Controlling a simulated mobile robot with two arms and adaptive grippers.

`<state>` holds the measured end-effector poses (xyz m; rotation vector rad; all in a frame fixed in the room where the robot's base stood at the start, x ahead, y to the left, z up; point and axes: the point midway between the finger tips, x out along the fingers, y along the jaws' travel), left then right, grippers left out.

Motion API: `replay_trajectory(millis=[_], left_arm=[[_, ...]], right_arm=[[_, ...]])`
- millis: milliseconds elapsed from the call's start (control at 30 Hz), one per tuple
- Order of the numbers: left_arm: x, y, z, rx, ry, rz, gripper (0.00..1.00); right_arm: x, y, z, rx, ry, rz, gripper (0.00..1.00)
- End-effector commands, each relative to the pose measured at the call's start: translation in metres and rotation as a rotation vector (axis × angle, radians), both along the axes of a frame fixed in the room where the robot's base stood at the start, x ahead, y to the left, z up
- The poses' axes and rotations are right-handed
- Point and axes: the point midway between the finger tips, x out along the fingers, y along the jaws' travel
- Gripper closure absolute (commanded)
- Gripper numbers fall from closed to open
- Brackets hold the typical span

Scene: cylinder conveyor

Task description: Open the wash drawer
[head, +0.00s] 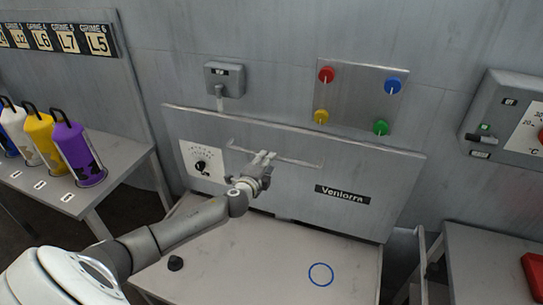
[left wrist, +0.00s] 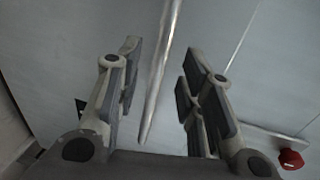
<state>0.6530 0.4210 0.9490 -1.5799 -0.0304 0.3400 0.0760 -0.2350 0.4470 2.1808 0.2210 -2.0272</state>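A wide grey panel (head: 385,175) with a "Ventorra" label stands upright at the back of the table, apparently the drawer's front. A thin metal bar handle (head: 300,163) runs along its upper part. My left gripper (head: 264,157) is at the handle, in front of the panel. In the left wrist view, the gripper's two fingers (left wrist: 158,95) are apart, and the handle bar (left wrist: 162,70) runs through the gap between them. I see clear space on both sides of the bar. My right gripper is not in view.
A black dial (head: 201,166) is on the panel's left. Red, yellow, blue and green knobs are on a wall plate (head: 355,85) above. Coloured cylinders stand on the left table.

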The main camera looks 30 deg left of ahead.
Motion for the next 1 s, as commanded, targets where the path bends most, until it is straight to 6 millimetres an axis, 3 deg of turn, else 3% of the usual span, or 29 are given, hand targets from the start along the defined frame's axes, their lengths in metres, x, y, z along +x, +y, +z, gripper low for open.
replay_trajectory(millis=[200,400,867,1000], left_arm=[[0.027,0.007,-0.005,-0.002,0.000,0.001,0.65],[0.042,0.010,-0.009,-0.001,0.000,0.001,0.65],[0.049,0.012,-0.011,-0.001,0.001,0.000,0.65],[0.048,0.012,-0.011,-0.001,0.001,0.000,0.83]], right_arm=[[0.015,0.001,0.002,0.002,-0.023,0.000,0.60],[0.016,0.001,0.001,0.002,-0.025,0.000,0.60],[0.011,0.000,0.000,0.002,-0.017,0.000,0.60],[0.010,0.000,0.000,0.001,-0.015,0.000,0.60]])
